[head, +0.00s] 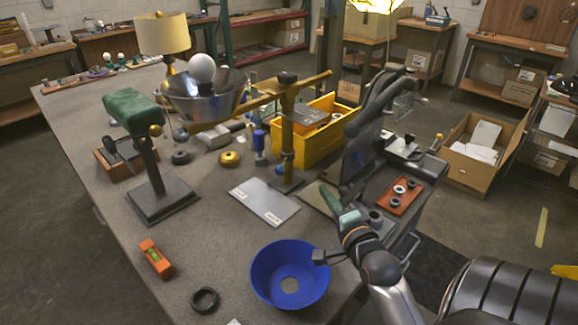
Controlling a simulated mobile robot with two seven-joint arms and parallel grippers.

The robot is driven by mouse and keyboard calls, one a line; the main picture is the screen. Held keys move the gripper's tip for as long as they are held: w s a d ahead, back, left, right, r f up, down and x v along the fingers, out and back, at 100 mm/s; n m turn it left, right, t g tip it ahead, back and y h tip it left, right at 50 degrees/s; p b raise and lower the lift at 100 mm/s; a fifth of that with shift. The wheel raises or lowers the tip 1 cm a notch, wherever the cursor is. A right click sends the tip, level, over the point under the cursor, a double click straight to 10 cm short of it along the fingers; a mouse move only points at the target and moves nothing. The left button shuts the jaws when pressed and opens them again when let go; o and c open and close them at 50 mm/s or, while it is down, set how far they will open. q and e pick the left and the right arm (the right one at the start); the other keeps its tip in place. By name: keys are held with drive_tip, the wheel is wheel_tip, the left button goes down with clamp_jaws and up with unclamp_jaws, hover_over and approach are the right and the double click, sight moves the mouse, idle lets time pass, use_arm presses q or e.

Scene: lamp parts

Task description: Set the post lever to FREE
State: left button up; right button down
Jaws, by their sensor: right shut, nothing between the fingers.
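A brass-coloured upright post (287,140) stands near the middle of the workbench and carries a long brass crossbeam (305,84). A dark collar sits partway up the post; I cannot make out a lever or its setting at this size. A grey plate (264,201) with two small white labels lies at the post's foot; the wording is too small to read. My right gripper (318,257) is shut and empty, over the right rim of a blue bowl (262,283), well in front of the post. My left gripper is not in view.
A green-topped stand (150,165) is left, a yellow bin (300,150) behind the post. An orange level (156,258) and black ring (204,300) lie in front. The bench's front left is mostly clear.

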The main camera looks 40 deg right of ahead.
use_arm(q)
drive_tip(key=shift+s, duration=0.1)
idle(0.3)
use_arm(e)
approach(285, 161)
drive_tip(key=w+d, duration=0.2)
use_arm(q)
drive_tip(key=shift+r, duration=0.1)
use_arm(e)
drive_tip(key=shift+w+a, duration=0.25)
drive_tip(key=shift+w, duration=0.25)
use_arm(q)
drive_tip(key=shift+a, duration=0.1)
use_arm(e)
drive_tip(key=shift+f, duration=0.1)
